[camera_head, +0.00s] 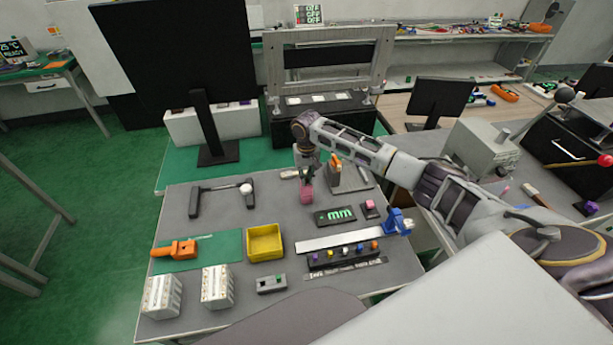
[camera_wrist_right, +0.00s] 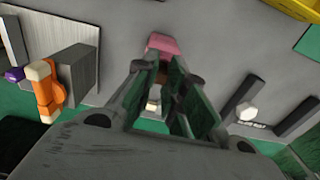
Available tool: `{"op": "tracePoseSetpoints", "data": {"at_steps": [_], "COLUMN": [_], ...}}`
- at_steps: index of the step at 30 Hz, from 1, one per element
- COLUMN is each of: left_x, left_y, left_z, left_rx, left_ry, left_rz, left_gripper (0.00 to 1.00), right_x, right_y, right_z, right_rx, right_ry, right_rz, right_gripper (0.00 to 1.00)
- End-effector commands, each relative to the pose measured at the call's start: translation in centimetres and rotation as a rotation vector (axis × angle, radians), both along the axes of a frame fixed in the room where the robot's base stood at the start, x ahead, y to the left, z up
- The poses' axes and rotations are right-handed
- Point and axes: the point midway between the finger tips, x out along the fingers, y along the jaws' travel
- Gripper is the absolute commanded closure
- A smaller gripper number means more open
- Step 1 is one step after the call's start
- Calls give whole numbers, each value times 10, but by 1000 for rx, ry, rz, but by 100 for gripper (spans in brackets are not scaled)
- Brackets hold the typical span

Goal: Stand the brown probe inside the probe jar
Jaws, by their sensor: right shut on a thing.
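My right gripper (camera_head: 305,177) points down over the back middle of the table. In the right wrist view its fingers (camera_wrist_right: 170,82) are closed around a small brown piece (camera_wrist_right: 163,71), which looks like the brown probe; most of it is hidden. A pink piece (camera_head: 306,194) is right at the fingertips, and it also shows in the wrist view (camera_wrist_right: 163,43). I cannot tell whether it is the jar or part of the held thing, nor whether it touches the table. A light-tipped piece (camera_head: 289,174) is beside the gripper. My left gripper is out of view.
A grey block with an orange lever (camera_head: 335,161) stands close right of the gripper. A black bracket with a white knob (camera_head: 246,188) lies left. A yellow tray (camera_head: 265,243), a green-lettered display (camera_head: 335,216) and a row of coloured knobs (camera_head: 344,253) are in front.

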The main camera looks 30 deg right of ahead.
Motion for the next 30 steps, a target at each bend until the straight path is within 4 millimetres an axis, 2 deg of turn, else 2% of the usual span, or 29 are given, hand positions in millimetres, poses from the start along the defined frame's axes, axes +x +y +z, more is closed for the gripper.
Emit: {"op": "tracePoseSetpoints", "data": {"at_steps": [1,12,13,18,30], "left_x": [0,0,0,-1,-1], "left_y": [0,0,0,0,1], "left_z": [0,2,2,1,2], "left_rx": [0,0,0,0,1], "left_ry": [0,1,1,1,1], "left_rz": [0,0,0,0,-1], "left_gripper": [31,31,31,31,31], "right_x": [-5,-6,-6,-6,-7], "right_y": [1,1,1,1,1], "right_z": [-10,-18,-18,-19,-18], "right_rx": [-2,-3,-3,-2,-3], "right_ry": [14,18,18,19,20], "right_rz": [2,1,1,0,2], "right_gripper": [100,100,85,66,66]}}
